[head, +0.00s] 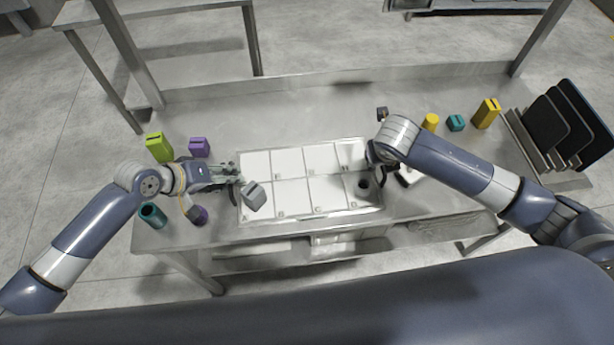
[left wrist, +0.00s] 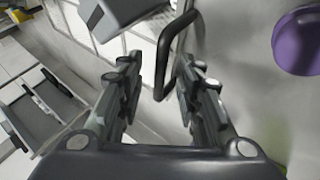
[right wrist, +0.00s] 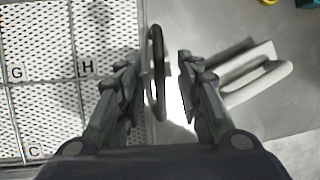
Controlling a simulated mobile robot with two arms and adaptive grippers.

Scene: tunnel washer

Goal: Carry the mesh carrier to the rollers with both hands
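The mesh carrier (head: 292,198) lies on the steel table, a pale tray with several lettered compartments. It also shows in the right wrist view (right wrist: 35,45). A grey block (head: 254,195) sits in its left front part, and a dark round thing (head: 363,186) in its right front cell. My left gripper (head: 236,180) is open at the left end, with the black handle (left wrist: 166,58) between its fingers and not clamped. My right gripper (right wrist: 158,80) is open around the right black handle (right wrist: 155,60), with gaps beside it; my arm partly hides it in the head view. I cannot make out rollers.
Left are green (head: 158,147), purple (head: 199,147) and teal (head: 152,214) pieces. Right are yellow (head: 487,113) and teal (head: 456,123) pieces and a rack of dark panels (head: 562,125). A pale handled object (right wrist: 250,75) lies beside my right gripper.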

